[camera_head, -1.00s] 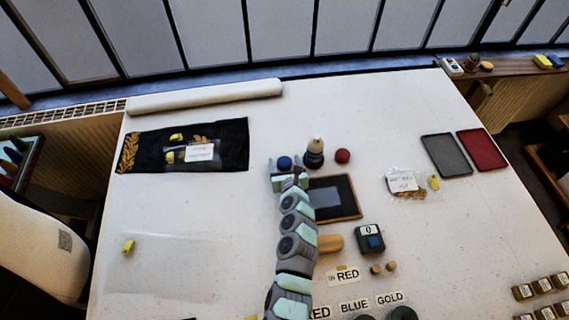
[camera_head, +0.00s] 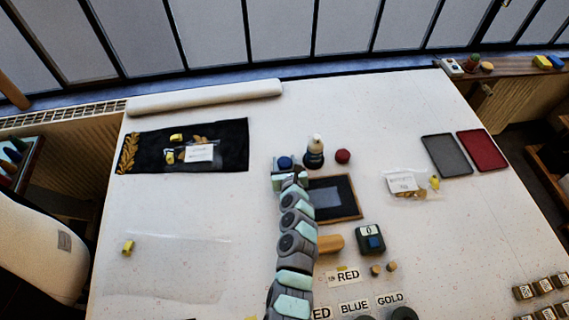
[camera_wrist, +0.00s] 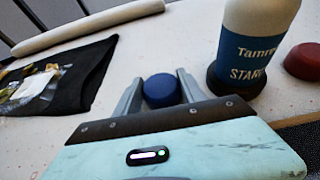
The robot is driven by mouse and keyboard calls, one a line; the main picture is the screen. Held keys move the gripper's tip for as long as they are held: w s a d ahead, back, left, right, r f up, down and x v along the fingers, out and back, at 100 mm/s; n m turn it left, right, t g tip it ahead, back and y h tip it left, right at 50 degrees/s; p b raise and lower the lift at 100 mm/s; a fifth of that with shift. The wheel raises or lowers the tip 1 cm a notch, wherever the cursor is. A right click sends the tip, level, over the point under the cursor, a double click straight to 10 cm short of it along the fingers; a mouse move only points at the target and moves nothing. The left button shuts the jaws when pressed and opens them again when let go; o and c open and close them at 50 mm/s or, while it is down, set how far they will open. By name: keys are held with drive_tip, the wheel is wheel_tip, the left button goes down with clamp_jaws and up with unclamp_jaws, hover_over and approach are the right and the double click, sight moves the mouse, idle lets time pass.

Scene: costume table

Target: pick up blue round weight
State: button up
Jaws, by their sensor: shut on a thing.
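In the wrist view the blue weight (camera_wrist: 161,91) lies between the two fingers of my gripper (camera_wrist: 160,92). My gripper (camera_head: 285,165) is shut on it in the head view. I cannot tell whether the weight is still resting on the table. Its lower side is hidden in the wrist view by my gripper body.
A bottle (camera_head: 315,152) with a blue label stands close on the right, with a red round weight (camera_head: 343,156) beyond it. A framed dark board (camera_head: 350,178) lies in front right. A black cloth (camera_head: 232,140) lies left, with clear table between.

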clamp_jaws()
drive_tip(key=shift+r, duration=0.1)
